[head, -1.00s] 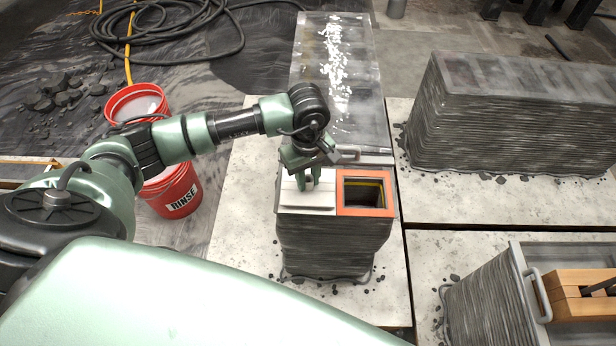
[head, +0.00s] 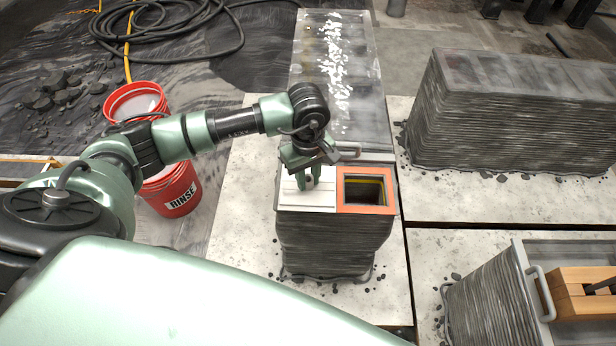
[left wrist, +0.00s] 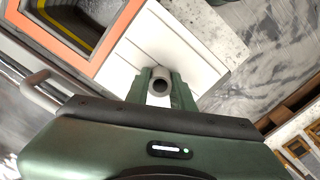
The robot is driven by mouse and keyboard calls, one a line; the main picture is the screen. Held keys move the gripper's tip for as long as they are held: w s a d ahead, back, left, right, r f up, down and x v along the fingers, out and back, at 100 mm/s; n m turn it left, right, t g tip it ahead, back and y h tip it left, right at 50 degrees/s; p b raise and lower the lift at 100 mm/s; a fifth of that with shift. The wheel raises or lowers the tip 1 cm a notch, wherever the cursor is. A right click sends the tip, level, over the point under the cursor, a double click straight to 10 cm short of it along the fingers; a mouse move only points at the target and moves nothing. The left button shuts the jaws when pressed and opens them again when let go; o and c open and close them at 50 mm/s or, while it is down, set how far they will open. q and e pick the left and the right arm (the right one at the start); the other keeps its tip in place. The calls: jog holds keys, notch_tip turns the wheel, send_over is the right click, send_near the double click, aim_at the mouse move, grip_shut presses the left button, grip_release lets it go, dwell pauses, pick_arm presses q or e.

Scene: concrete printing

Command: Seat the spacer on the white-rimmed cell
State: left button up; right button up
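The spacer (head: 292,201) is a flat white plate with an upright grey tube handle, which shows end-on in the left wrist view. The plate (left wrist: 193,38) lies level over the left cell of the layered grey block (head: 333,240), beside the orange-rimmed cell (head: 366,210). The white rim is hidden under it; I cannot tell whether the plate fully touches. My left gripper (head: 309,183) points down above the plate, its green fingers shut on the handle (left wrist: 160,86). My right gripper is not in view.
A grey bar handle (left wrist: 42,92) stands close beside my left gripper. A long layered wall (head: 510,125) stands at the right, and another block with a wooden piece (head: 572,290) at lower right. A red rinse bucket (head: 178,195) stands at the left, under my left arm.

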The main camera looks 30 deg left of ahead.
pick_arm(q)
jog(key=o, duration=0.5)
notch_tip(320, 180, up, 8)
jog(key=shift+b, duration=0.3)
